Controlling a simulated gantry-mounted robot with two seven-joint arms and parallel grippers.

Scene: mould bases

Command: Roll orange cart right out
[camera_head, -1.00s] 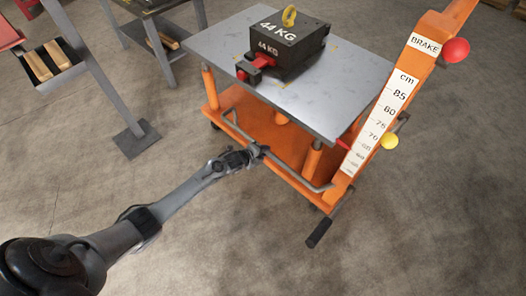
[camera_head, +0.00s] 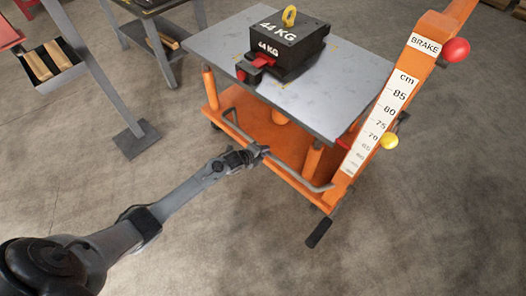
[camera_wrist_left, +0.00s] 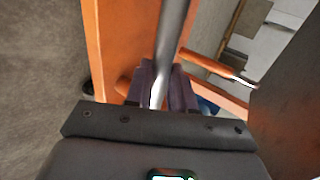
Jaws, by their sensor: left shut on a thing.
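The orange cart (camera_head: 262,128) stands in the middle of the head view with a grey metal top (camera_head: 225,50). A black 44 KG block (camera_head: 290,48) with a yellow ring sits on that top. A grey handle bar (camera_head: 285,168) runs along the cart's near side. My left gripper (camera_head: 258,152) is shut on this bar near its middle. In the left wrist view the bar (camera_wrist_left: 172,45) passes between the two fingers (camera_wrist_left: 163,88), in front of the orange frame (camera_wrist_left: 110,45). My right gripper is in neither view.
An orange post (camera_head: 395,95) with a BRAKE label, cm scale, red knob (camera_head: 456,50) and yellow knob (camera_head: 390,141) rises at the cart's right. A grey-legged rack (camera_head: 100,80) stands close at the left. The floor (camera_head: 440,220) in front and right is clear.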

